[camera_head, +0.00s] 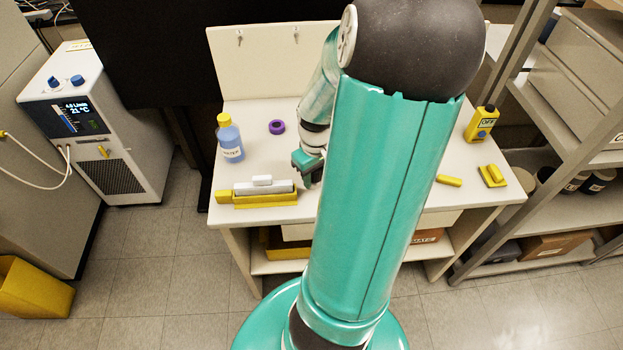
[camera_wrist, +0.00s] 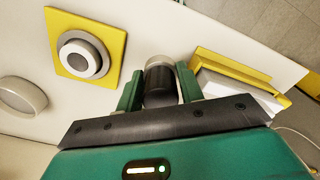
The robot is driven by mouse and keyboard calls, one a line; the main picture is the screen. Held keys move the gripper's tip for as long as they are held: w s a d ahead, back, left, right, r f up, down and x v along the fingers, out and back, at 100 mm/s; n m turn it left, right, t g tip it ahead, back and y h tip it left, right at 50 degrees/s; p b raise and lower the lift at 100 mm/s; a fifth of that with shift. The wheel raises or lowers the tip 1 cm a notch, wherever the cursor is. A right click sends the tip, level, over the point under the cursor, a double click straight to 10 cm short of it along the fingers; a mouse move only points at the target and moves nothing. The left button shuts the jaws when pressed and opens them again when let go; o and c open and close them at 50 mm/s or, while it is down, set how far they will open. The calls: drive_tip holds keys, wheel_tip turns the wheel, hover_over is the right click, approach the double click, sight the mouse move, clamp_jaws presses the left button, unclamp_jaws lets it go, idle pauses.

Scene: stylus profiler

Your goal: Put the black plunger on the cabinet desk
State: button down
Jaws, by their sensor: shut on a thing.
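My gripper (camera_wrist: 160,92) is shut on the black plunger (camera_wrist: 160,86), a dark cylinder with a grey end, held between the two green fingers in the wrist view. In the head view my gripper (camera_head: 306,168) is over the white cabinet desk (camera_head: 258,160), left of my big arm link. The plunger is not clear in the head view. I cannot tell whether it touches the desk.
A yellow tray with a white block (camera_head: 263,188) is at the desk's front left. The water bottle (camera_head: 230,140) and purple ring (camera_head: 277,127) stand behind it. A yellow square plate with a round grey part (camera_wrist: 84,56) shows in the wrist view.

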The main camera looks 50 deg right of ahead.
sight(314, 182)
drive_tip(key=shift+w+d+f, duration=0.15)
drive_tip(key=shift+w+f, duration=0.2)
drive_tip(key=shift+f, duration=0.05)
drive_tip(key=shift+d+f, duration=0.1)
drive_tip(key=shift+f, duration=1.55)
drive_tip(key=shift+f, duration=0.15)
drive_tip(key=c, duration=0.9)
unclamp_jaws()
wheel_tip(314, 182, up, 12)
drive_tip(key=shift+r, duration=0.2)
